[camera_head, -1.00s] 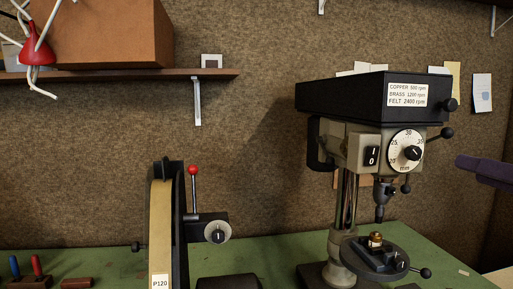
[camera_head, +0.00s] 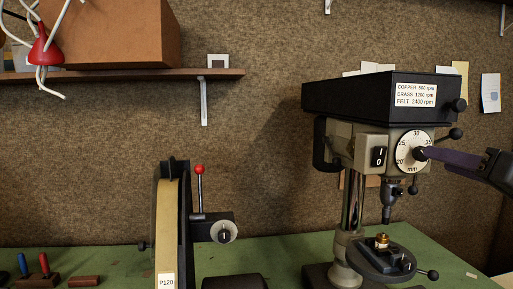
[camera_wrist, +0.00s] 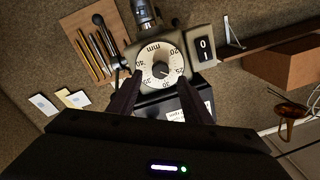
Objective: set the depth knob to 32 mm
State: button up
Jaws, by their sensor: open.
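The depth dial (camera_head: 406,142) is a white disc with numbers and "mm" on the front of the black and beige drill press. The black depth knob (camera_head: 419,153) sits at its centre, partly behind my gripper. The dial also shows upside down in the wrist view (camera_wrist: 150,63), with the knob (camera_wrist: 161,70) in its middle. My gripper (camera_head: 428,153) reaches in from the right. In the wrist view my gripper (camera_wrist: 161,75) is open, with one dark finger on each side of the knob. I see no contact with the knob. The pointer's exact reading is too small to tell.
A black I/O switch (camera_head: 379,157) is just left of the dial. A ball-ended lever (camera_head: 455,134) sticks out above my gripper. The chuck (camera_head: 390,195) hangs below, over a round table (camera_head: 366,262) with a brass piece. A belt sander (camera_head: 168,225) stands left.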

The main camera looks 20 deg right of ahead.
aim_at(419, 153)
jog(key=shift+w+d, duration=0.15)
jog(key=shift+w, duration=2.4)
jog(key=c, duration=1.1)
